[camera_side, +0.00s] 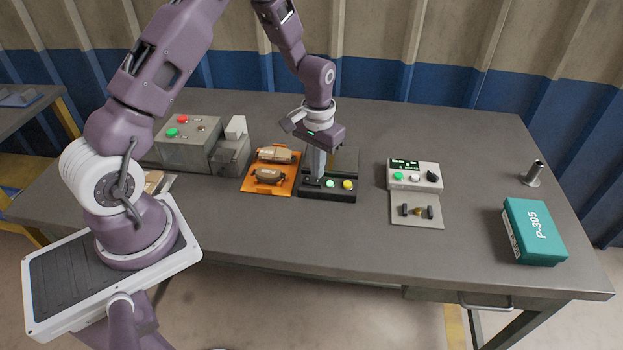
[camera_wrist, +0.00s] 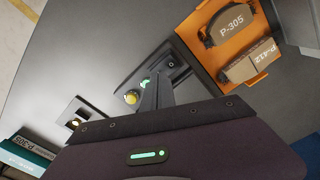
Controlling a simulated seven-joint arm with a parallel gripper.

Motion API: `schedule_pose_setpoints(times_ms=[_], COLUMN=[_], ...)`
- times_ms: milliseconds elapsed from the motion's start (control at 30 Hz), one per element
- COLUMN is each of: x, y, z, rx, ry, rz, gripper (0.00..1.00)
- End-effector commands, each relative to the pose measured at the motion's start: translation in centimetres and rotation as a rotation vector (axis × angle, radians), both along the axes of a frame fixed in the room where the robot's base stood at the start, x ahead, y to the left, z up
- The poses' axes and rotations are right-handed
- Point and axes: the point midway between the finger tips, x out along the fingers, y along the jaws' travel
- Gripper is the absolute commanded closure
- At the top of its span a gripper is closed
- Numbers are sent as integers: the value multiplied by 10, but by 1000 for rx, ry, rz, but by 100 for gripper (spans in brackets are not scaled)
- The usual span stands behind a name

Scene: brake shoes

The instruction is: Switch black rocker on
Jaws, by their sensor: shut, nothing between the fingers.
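A dark control panel (camera_side: 343,195) sits near the middle of the table, with a green button (camera_side: 330,184) and a yellow button (camera_side: 348,185) on its front face. The wrist view also shows the green button (camera_wrist: 145,84) and yellow button (camera_wrist: 131,97). My gripper (camera_side: 319,177) is shut and empty, pointing down over this end of the panel. I cannot tell whether its tips touch anything.
An orange tray (camera_side: 286,184) with brake shoes lies close to the panel's left. Farther left stands a grey box (camera_side: 188,155) with red and green buttons. To the right are a light control box (camera_side: 412,188), a teal box (camera_side: 535,232) and a metal cylinder (camera_side: 533,173).

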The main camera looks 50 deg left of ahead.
Motion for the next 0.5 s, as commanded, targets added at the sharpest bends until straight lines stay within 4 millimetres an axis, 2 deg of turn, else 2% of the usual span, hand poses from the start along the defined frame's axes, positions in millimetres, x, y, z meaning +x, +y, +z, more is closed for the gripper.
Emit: schedule_pose_setpoints(times_ms=[500], x=[0], y=[0], z=[51], rx=[1], ry=[-2], rz=[0], gripper=[100])
